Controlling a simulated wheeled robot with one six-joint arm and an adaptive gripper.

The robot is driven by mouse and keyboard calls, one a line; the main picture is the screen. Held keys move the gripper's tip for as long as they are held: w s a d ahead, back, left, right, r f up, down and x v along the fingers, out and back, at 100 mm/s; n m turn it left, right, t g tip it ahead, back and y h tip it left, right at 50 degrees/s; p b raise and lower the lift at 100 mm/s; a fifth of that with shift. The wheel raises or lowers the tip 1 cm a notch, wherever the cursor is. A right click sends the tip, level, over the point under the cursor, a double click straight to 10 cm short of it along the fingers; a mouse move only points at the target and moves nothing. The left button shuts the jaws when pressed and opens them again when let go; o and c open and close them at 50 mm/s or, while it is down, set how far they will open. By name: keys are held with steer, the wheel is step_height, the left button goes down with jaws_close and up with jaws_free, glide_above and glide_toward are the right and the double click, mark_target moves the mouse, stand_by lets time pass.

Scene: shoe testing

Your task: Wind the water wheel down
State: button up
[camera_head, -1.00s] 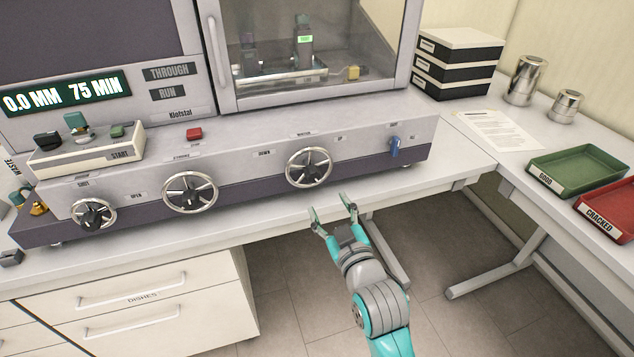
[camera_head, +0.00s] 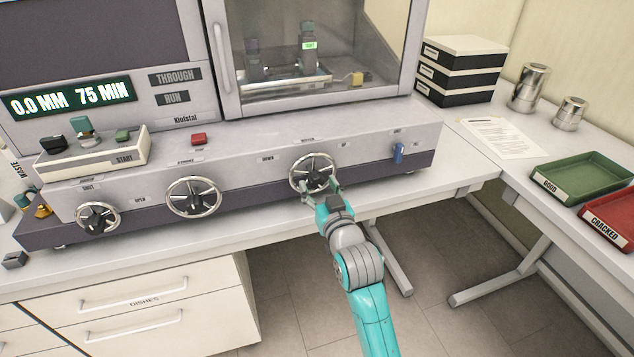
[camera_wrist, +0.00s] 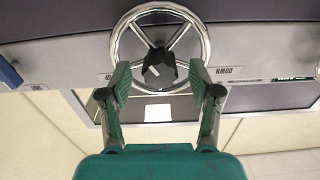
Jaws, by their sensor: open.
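The water wheel (camera_head: 313,172) is a chrome handwheel with spokes and a dark hub on the sloped machine front, the rightmost of three, between the words DOWN and UP. In the wrist view the wheel (camera_wrist: 158,45) appears upside down, with its black hub knob (camera_wrist: 158,66) between my fingers. My gripper (camera_head: 320,190) is open at the lower part of the wheel. Its green fingertips (camera_wrist: 159,78) lie on either side of the hub and overlap the rim in the picture. I cannot tell whether they touch it.
Two similar handwheels (camera_head: 193,197) (camera_head: 98,217) sit to the left. A blue switch (camera_head: 398,152) is to the right and a red button (camera_head: 198,139) above. The glass-fronted chamber (camera_head: 318,45) stands above the wheel. Green (camera_head: 582,170) and red (camera_head: 612,215) trays lie far right.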

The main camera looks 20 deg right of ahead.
steer(key=shift+w, duration=0.95)
steer(key=c, duration=1.1)
steer(key=shift+c, duration=0.2)
